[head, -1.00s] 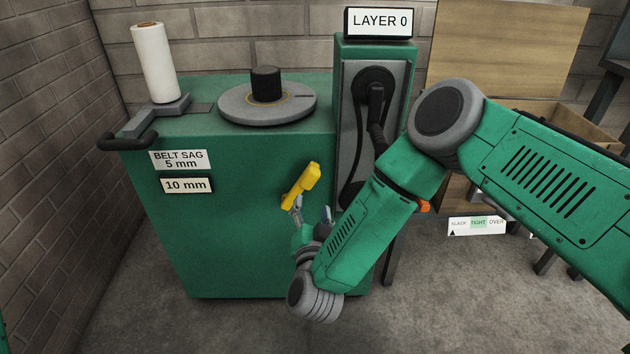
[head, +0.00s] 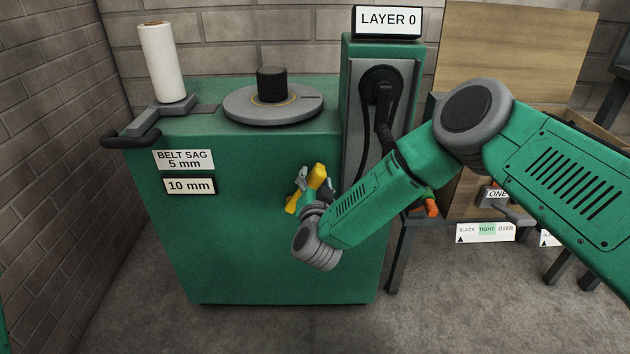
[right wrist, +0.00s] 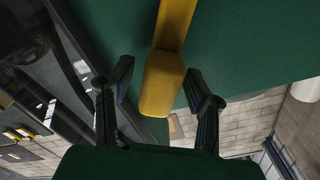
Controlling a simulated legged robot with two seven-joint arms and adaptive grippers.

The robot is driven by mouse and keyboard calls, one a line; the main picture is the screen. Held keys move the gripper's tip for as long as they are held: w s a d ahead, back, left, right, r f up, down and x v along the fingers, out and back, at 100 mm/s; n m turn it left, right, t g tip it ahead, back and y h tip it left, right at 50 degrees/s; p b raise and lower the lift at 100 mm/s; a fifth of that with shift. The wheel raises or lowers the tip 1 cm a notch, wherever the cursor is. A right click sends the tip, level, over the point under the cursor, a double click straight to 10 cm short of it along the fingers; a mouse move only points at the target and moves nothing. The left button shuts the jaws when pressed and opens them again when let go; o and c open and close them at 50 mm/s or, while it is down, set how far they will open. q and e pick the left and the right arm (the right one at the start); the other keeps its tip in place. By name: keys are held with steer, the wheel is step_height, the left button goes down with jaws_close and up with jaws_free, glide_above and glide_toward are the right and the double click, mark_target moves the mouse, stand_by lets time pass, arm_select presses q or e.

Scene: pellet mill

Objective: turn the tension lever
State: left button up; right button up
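The yellow tension lever (head: 319,172) is on the front of the green cabinet (head: 250,255), tilted with its upper end to the right. My right gripper (head: 303,178) is at the lever and hides its middle part in the head view. In the right wrist view, the lever's thick yellow end (right wrist: 163,82) lies between the two fingers of the right gripper (right wrist: 158,74). The fingers are open, with a gap visible on both sides of the lever. My left gripper is out of view.
Signs on the cabinet read "BELT SAG 5 mm" (head: 184,160) and "10 mm" (head: 190,186). A grey disc (head: 245,105) with a black knob and a white roll (head: 161,62) stand on top. A belt housing (head: 352,120) rises behind my right forearm. A SLACK/TIGHT/OVER gauge (head: 486,233) is at right.

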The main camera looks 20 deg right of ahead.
jaws_close()
steer(key=shift+a+r+n+p, duration=0.15)
steer(key=shift+a+n+p, duration=0.1)
steer(key=shift+n+p, duration=0.05)
steer(key=a+n, duration=0.1)
steer(key=p, duration=0.1)
steer(key=a+r+n+p, duration=0.1)
steer(key=shift+w+a+n, duration=0.3)
steer(key=shift+w, duration=0.05)
steer(key=shift+w+a+n, duration=0.15)
steer(key=shift+a+n, duration=0.3)
steer(key=shift+n, duration=0.05)
steer(key=shift+o, duration=1.7)
jaws_free()
